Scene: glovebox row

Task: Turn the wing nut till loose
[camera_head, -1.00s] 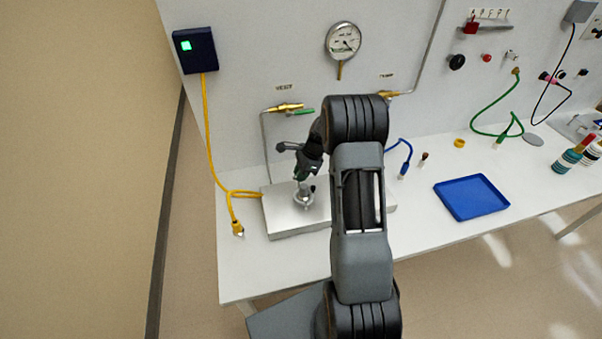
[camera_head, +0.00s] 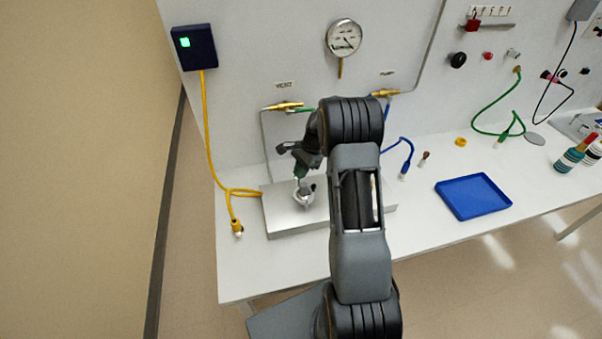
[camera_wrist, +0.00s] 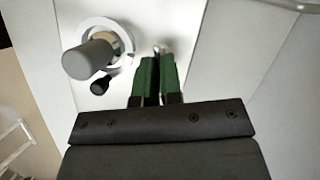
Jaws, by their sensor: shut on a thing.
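My gripper (camera_head: 301,174) points down over a silvery round fitting (camera_head: 304,196) on the metal box on the bench. In the wrist view its green fingers (camera_wrist: 157,66) are close together, shut on a small shiny metal piece (camera_wrist: 161,48), which looks like a wing of the wing nut. Most of that piece is hidden by the fingers. Beside it, to the left, a grey cylinder (camera_wrist: 88,58) stands inside a pale ring (camera_wrist: 124,42), with a small dark knob (camera_wrist: 100,85) below it.
The metal box (camera_head: 283,222) sits on the white bench. A yellow cable (camera_head: 208,150) hangs to its left. The vent valve (camera_head: 285,106) and a gauge (camera_head: 344,38) are on the wall behind. A blue tray (camera_head: 473,196) lies to the right.

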